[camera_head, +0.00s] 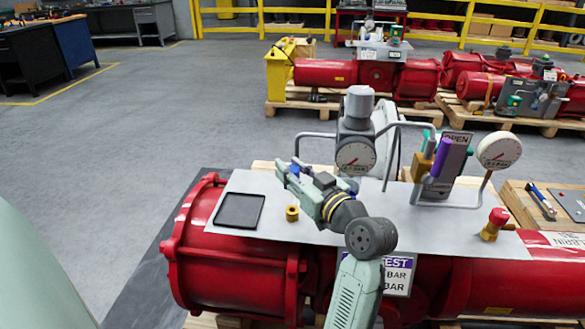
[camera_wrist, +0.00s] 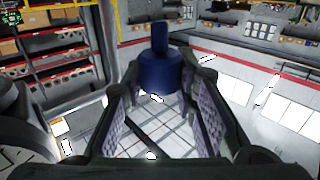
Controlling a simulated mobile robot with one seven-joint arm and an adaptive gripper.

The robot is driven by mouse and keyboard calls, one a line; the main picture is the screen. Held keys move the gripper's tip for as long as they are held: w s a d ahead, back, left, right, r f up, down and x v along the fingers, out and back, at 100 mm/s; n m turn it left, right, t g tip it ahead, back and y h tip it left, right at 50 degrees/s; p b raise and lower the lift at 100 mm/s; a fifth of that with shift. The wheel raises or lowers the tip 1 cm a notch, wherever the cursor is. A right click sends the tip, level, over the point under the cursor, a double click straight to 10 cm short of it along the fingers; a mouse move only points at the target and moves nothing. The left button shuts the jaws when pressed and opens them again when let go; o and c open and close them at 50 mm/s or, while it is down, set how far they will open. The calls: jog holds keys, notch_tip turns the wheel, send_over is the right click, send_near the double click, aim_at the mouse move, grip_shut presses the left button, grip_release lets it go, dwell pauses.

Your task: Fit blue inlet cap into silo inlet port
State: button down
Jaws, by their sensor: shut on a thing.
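The blue inlet cap (camera_wrist: 160,72) is a short dark blue cylinder with a narrower stem. In the wrist view it sits between the tips of my two fingers. My gripper (camera_head: 287,173) is shut on it and holds it in the air above the grey panel (camera_head: 260,185), left of the upright grey regulator with a gauge (camera_head: 356,140). In the head view only a small blue part of the cap (camera_head: 297,163) shows past the fingers. I cannot tell which opening is the silo inlet port.
A black tray (camera_head: 240,210) and a brass fitting (camera_head: 292,213) are on the panel below my gripper. Grey pipes, a purple cylinder (camera_head: 441,157), a second gauge (camera_head: 498,151) and a red-topped valve (camera_head: 494,224) stand to the right. The red actuator (camera_head: 235,275) lies beneath.

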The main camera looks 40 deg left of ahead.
dwell(0.3)
notch_tip(320, 180, down, 6)
jog(key=b, duration=0.5)
jog(key=shift+r, duration=0.1)
dwell(0.4)
jog(key=shift+f+b, duration=0.55)
jog(key=shift+b, duration=0.4)
dwell(3.1)
jog(key=shift+r, duration=0.15)
dwell(0.7)
jog(key=shift+w+d, duration=0.1)
jog(key=shift+w, duration=0.05)
dwell(1.4)
